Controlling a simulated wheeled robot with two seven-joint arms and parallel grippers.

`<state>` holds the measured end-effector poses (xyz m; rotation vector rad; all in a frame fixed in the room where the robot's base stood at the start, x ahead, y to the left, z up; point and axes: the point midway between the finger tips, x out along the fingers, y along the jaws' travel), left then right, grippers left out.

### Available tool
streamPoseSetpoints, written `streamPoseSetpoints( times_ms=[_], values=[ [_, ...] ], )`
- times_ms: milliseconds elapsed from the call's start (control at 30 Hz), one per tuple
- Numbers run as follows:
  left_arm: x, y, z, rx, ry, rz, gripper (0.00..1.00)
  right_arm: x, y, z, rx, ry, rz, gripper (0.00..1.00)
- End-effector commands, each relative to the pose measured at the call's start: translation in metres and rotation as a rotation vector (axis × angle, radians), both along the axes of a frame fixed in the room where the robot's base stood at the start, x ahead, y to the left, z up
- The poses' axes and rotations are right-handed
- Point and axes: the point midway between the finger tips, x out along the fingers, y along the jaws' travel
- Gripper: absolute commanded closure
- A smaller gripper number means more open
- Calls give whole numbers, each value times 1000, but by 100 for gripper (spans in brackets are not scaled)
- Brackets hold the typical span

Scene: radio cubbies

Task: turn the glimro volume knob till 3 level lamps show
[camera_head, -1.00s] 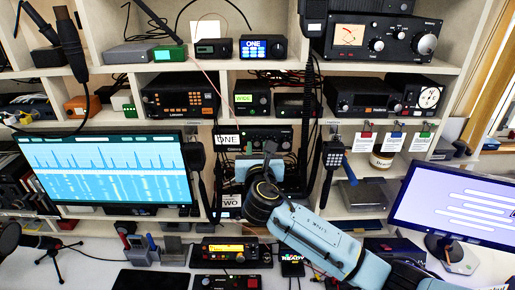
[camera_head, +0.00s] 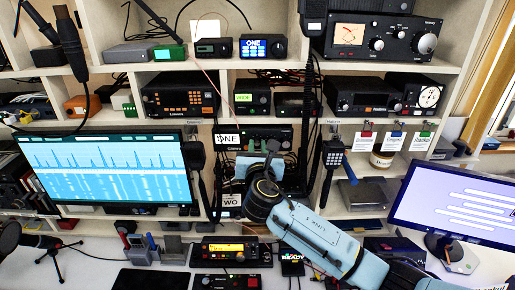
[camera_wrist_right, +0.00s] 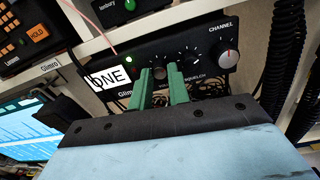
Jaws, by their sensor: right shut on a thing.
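The Glimro radio (camera_head: 283,133) is a black box in the middle cubby, with a white "ONE" card (camera_head: 228,139) at its left. In the right wrist view its front (camera_wrist_right: 215,80) shows one green lamp (camera_wrist_right: 128,59) lit at the left; I cannot make out any other lit lamp. My right gripper (camera_head: 268,150) reaches up to this front. In the wrist view its two green fingers (camera_wrist_right: 161,80) are shut on a dark knob (camera_wrist_right: 160,72) left of the squelch knob (camera_wrist_right: 195,57). Fingers hide part of the knob and its label. My left gripper is not in view.
The channel knob (camera_wrist_right: 228,57) is right of the squelch knob. A coiled black cord (camera_wrist_right: 285,50) hangs at the radio's right. A handset (camera_head: 333,160) hangs right of the cubby. Monitors stand left (camera_head: 105,170) and right (camera_head: 455,205). Another radio (camera_head: 222,250) sits on the desk below.

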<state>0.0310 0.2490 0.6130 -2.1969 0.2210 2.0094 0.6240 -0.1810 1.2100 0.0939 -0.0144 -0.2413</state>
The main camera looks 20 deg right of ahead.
Motion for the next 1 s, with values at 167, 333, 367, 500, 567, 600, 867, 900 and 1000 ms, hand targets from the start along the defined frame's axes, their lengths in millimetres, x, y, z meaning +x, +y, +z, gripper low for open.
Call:
streamPoseSetpoints(
  times_ms=[167,333,367,500,567,600,867,900,1000],
  values=[
    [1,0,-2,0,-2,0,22,0,1,-1,116,-32,0,100],
    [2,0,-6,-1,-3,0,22,0,1,-2,255,-72,0,100],
    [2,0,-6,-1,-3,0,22,0,1,-2,280,-79,0,100],
    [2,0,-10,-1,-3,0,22,0,1,-2,395,-112,1,100],
    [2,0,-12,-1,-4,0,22,0,1,-3,441,-125,0,100],
    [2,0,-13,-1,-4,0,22,0,1,-3,471,-132,0,100],
    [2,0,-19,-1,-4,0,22,0,1,-2,619,-176,1,100],
    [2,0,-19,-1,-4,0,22,0,1,-2,633,-181,1,100],
    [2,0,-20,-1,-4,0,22,0,1,-2,665,-189,0,100]
  ],
)
